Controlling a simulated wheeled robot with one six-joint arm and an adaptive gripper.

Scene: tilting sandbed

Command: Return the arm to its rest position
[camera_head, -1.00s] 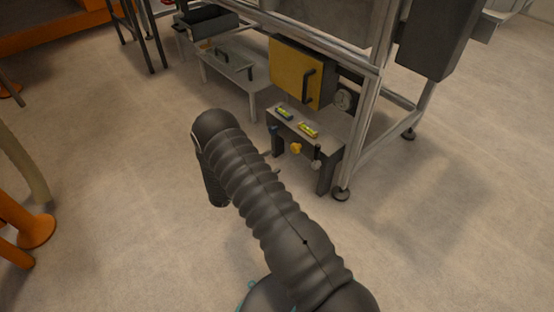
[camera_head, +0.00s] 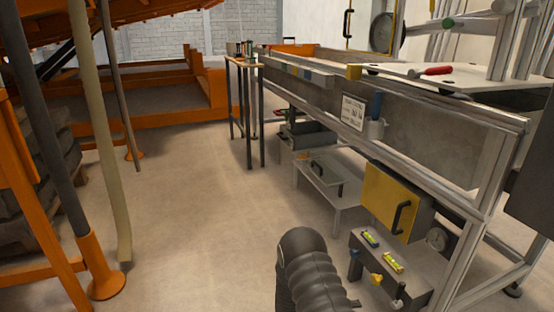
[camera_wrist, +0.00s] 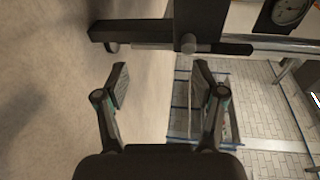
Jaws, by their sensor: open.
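My arm (camera_head: 310,270) shows at the bottom of the head view as a dark ribbed sleeve, bent at its top, in front of the sandbed frame. My gripper does not show in the head view. In the wrist view my gripper (camera_wrist: 162,90) is open, its two dark fingers apart with nothing between them. Beyond the fingers, a dark bar with a round knob (camera_wrist: 188,43) crosses the top of the wrist view. It looks near, but I cannot tell its distance.
The metal sandbed frame (camera_head: 465,205) stands on the right. Under it are a yellow-fronted box (camera_head: 385,200) and a low grey bench (camera_head: 400,283) with two levels. A tall narrow table (camera_head: 243,62) stands behind. Orange posts (camera_head: 103,268) stand at the left. The floor between is clear.

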